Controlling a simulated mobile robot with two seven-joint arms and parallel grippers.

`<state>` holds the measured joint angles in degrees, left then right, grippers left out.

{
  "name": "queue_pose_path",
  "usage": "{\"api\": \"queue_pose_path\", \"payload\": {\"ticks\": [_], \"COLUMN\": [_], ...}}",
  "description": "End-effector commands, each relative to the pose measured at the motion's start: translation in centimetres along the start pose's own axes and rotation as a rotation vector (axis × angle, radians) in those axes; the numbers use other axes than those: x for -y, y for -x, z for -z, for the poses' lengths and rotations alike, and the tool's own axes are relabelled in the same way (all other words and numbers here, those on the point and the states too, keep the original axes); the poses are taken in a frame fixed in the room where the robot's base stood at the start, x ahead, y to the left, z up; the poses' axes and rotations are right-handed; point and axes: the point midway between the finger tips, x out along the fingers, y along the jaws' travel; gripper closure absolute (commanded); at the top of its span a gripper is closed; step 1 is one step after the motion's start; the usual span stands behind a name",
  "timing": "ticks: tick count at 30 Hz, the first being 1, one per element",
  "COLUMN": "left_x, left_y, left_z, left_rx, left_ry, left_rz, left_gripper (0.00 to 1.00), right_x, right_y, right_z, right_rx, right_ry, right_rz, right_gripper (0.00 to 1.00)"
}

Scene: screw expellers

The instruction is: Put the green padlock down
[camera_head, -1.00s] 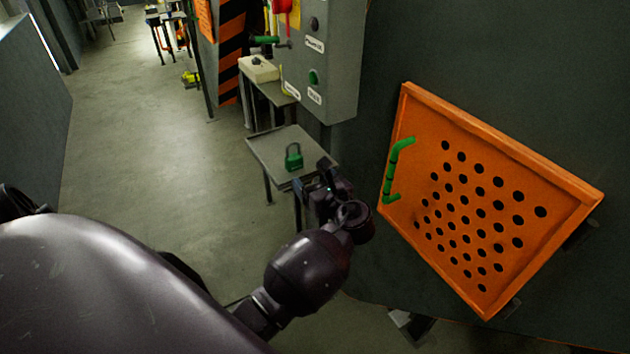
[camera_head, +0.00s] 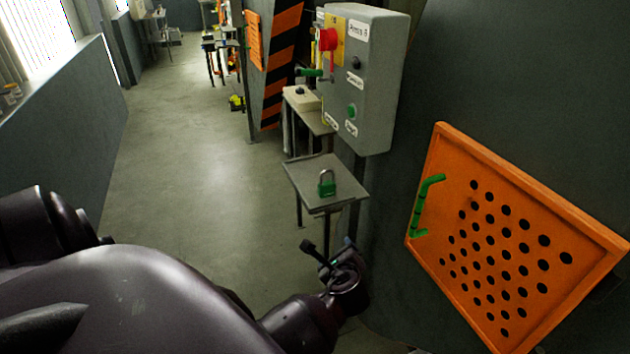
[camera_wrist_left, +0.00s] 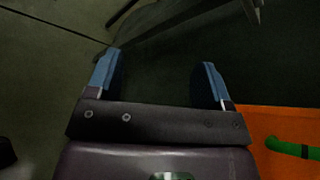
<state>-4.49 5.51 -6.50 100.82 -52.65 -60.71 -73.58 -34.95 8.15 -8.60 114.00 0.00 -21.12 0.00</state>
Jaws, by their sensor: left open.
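The green padlock (camera_head: 327,186) stands on a small grey table (camera_head: 304,177) in the head view, its shackle up. My left gripper (camera_head: 327,254) is below and in front of that table, apart from the padlock. In the left wrist view my left gripper (camera_wrist_left: 163,80) shows two blue-tipped fingers spread wide with nothing between them. The padlock does not show in the left wrist view. My right gripper cannot be made out.
An orange perforated panel (camera_head: 455,215) with a green handle (camera_head: 424,205) is at the right. A grey control box (camera_head: 378,85) with a red switch (camera_head: 328,40) is above the table. A pale box (camera_head: 301,98) sits on another table behind. Open floor (camera_head: 190,180) lies to the left.

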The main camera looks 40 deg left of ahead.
Motion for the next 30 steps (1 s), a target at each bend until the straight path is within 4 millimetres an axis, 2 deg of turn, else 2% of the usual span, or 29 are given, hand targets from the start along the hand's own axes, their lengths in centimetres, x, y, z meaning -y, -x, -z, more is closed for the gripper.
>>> {"api": "queue_pose_path", "payload": {"ticks": [1, 3, 9, 15, 18, 23, 30], "left_x": [-1.9, -3.9, -8.8, -12.1, -12.9, -13.5, -13.5], "left_y": [0.5, 1.4, 5.4, 9.9, 11.5, 12.7, 12.9], "left_z": [1.0, 2.5, 5.2, 5.8, 5.5, 5.2, 5.1], "left_rx": [-0.074, -0.182, -0.465, -0.671, -0.728, -0.770, -0.776], "left_ry": [0.112, 0.301, 0.883, 1.453, 1.662, 1.838, 1.864], "left_rz": [0.006, 0.009, -0.067, -0.222, -0.294, -0.357, -0.366], "left_gripper": [0.26, 0.26, 0.26, 0.26, 0.26, 0.26, 0.26], "right_x": [0.0, 0.0, 0.0, 0.1, 0.1, 0.1, 0.1], "right_y": [0.0, 0.0, -0.1, -0.4, -0.5, -0.5, -0.3], "right_z": [-0.1, -0.1, 0.1, 0.6, 0.8, 0.9, 0.8], "right_rx": [0.001, 0.001, -0.003, -0.012, -0.016, -0.018, -0.015], "right_ry": [0.000, 0.000, 0.000, 0.002, 0.002, 0.003, 0.002], "right_rz": [0.000, 0.000, 0.001, 0.002, 0.003, 0.003, 0.002], "right_gripper": [1.00, 1.00, 1.00, 1.00, 1.00, 1.00, 1.00]}}
